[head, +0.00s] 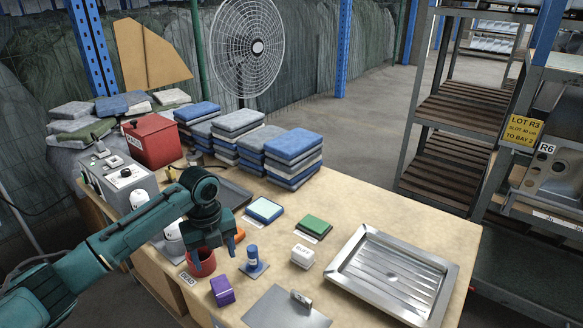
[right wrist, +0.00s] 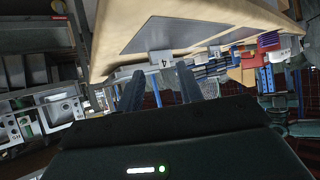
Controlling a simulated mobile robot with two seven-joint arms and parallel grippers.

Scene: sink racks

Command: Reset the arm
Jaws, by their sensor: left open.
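My left arm (head: 130,232) comes in from the left in the head view and reaches over the table. Its gripper (head: 222,246) points down above the table's left part, beside a red cup (head: 201,264) and a blue bottle-like item (head: 253,260). The left jaws are open, and I see nothing held in them. My right arm is not in the head view. In the right wrist view, the right gripper (right wrist: 160,90) has its two dark fingers spread apart with nothing between them.
A metal drain tray (head: 392,276) lies on the table's right part. A purple block (head: 222,291), a white block (head: 302,256) and a grey plate (head: 275,312) are near the front. Folded cloth stacks (head: 293,158) and a red box (head: 152,140) stand behind. A rack (head: 452,135) stands right.

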